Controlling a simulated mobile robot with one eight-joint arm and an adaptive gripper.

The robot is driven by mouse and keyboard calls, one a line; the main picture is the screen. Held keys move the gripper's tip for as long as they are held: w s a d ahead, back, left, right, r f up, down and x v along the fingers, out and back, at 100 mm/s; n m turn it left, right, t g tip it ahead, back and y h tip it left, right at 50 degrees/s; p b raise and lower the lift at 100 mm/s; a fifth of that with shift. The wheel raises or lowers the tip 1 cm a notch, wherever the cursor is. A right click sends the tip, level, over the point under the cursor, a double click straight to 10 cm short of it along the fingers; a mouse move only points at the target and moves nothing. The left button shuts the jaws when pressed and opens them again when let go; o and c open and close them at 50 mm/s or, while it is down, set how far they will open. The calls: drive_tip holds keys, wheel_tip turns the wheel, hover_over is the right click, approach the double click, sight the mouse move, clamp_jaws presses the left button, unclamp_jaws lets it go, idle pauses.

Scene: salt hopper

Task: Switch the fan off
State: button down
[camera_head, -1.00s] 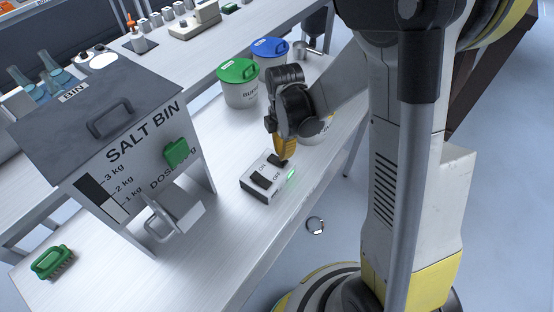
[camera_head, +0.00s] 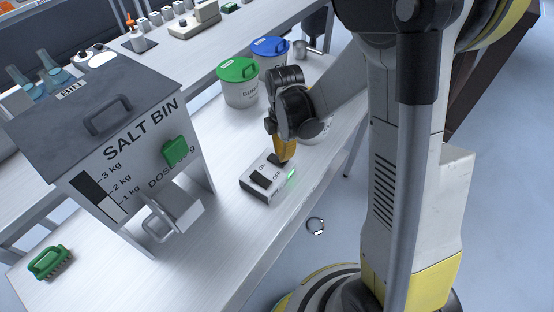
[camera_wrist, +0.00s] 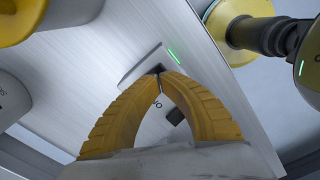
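A small grey switch box (camera_head: 256,193) with ON and OFF lettering and two black rockers sits on the white bench, and a green light (camera_head: 291,175) glows on its right side. My yellow gripper (camera_head: 283,160) points down over the back right part of the box, at or just above the far rocker. In the wrist view the box (camera_wrist: 147,66) and its green light (camera_wrist: 173,57) show beyond the gripper (camera_wrist: 160,80), whose two fingertips meet with hardly any gap. Nothing shows between the fingers. Whether they touch the rocker is hard to tell. No fan is recognisable.
The salt bin (camera_head: 140,130) with a green knob stands left of the box. A green brush (camera_head: 48,262) lies at the front left. Green-lidded (camera_head: 237,85) and blue-lidded (camera_head: 270,55) tubs stand behind. The bench (camera_head: 215,250) is clear in front of the box.

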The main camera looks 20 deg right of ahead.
drive_tip(key=shift+f+b, duration=1.2)
drive_tip(key=shift+f, duration=0.15)
idle(0.4)
drive_tip(key=shift+r, duration=0.1)
drive_tip(key=shift+r+p, duration=2.45)
drive_tip(key=shift+r, duration=1)
drive_tip(key=shift+r, duration=0.15)
drive_tip(key=s+r+m+t+b, duration=0.2)
drive_tip(key=s+r+m+t, duration=0.5)
drive_tip(key=s+r+m, duration=0.5)
drive_tip(key=shift+s+r+m, duration=0.35)
drive_tip(key=shift+r+m, duration=1.2)
drive_tip(key=shift+m, duration=2.05)
